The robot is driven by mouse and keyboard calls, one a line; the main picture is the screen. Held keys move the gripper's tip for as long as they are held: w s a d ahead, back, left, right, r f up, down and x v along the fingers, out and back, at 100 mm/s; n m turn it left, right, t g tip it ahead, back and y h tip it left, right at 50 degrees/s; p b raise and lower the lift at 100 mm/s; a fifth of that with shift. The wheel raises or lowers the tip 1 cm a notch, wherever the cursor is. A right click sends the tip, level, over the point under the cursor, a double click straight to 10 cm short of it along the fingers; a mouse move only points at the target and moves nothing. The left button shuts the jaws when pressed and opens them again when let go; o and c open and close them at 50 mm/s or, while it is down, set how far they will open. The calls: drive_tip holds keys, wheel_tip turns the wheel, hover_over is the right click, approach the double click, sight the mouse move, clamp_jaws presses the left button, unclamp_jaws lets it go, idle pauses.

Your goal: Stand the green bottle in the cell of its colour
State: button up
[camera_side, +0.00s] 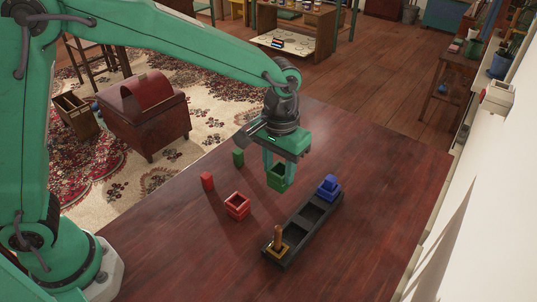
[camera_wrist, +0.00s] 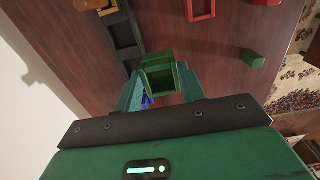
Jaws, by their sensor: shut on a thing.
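My gripper (camera_side: 277,172) is shut on a small open green box (camera_side: 277,178), the green cell. In the wrist view the green box (camera_wrist: 159,77) sits between the fingertips with its open side showing; it looks empty. How high it is over the table is hard to tell. A small green block (camera_side: 238,157), likely the green bottle, stands on the table to the left of my gripper. It also shows at the right in the wrist view (camera_wrist: 252,58). The black tray (camera_side: 306,222) lies to the right of and nearer than my gripper, with bare slots in its middle.
A yellow cell (camera_side: 278,250) with a brown peg sits at the tray's near end. A blue cell with a blue piece (camera_side: 328,187) is at its far end. An open red box (camera_side: 237,206) and a red block (camera_side: 207,181) stand on the table at left.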

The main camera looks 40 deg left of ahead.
drive_tip(key=shift+s+d, duration=0.1)
drive_tip(key=shift+d, duration=0.1)
idle(0.5)
hover_over(292, 240)
drive_tip(key=shift+f, duration=4.9)
drive_tip(key=shift+f, duration=0.15)
drive_tip(key=o, duration=1.1)
drive_tip(key=shift+c, duration=0.2)
wheel_tip(292, 240, up, 12)
